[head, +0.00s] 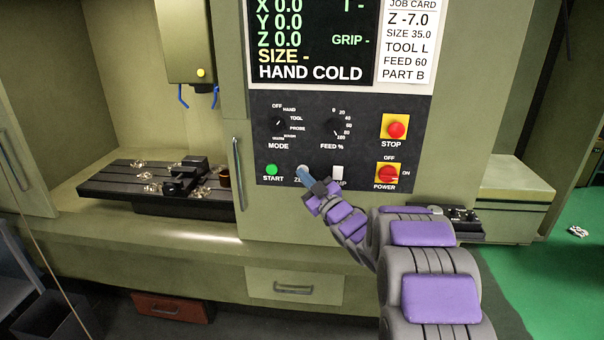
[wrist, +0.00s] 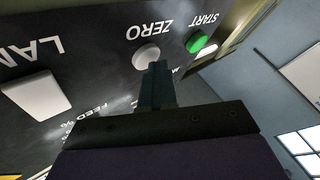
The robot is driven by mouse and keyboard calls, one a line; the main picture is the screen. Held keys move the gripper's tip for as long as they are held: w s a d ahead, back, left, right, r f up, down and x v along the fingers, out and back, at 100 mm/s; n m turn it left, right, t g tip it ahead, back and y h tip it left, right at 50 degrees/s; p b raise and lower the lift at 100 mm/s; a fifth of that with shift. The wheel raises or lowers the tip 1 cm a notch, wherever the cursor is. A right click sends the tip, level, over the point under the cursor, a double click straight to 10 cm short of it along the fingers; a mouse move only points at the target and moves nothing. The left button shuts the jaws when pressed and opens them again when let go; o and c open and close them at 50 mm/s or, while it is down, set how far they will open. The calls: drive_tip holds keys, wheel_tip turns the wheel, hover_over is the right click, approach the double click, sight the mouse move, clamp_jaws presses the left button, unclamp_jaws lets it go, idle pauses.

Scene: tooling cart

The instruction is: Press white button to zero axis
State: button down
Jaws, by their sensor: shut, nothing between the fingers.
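The round white ZERO button (wrist: 146,56) is on the dark control panel (head: 262,150), in the wrist view beside its ZERO label. In the head view the button (head: 301,168) is partly covered by my fingertips. My gripper (head: 304,175) is shut and empty. Its bluish fingers (wrist: 156,75) point at the panel, with the tip overlapping the button's lower edge in the wrist view. I cannot tell whether the tip touches it. The display (head: 313,40) above reads X 0.0, Y 0.0, Z 0.0, with its top cut off.
The green START button (head: 271,170) is left of ZERO and the white LAMP switch (head: 338,171) is right of it, its label partly hidden. A red STOP button (head: 396,129) and a red POWER switch (head: 387,174) are farther right. A door handle (head: 238,172) stands left of the panel.

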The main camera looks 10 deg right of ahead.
drive_tip(key=shift+s, duration=0.15)
drive_tip(key=shift+s+a, duration=0.1)
drive_tip(key=shift+s, duration=0.5)
drive_tip(key=s, duration=0.1)
drive_tip(key=s+a+b, duration=0.1)
drive_tip(key=s, duration=0.1)
drive_tip(key=s+b, duration=0.1)
drive_tip(key=shift+s+a, duration=0.35)
drive_tip(key=shift+s, duration=0.05)
drive_tip(key=shift+f, duration=0.1)
idle(0.3)
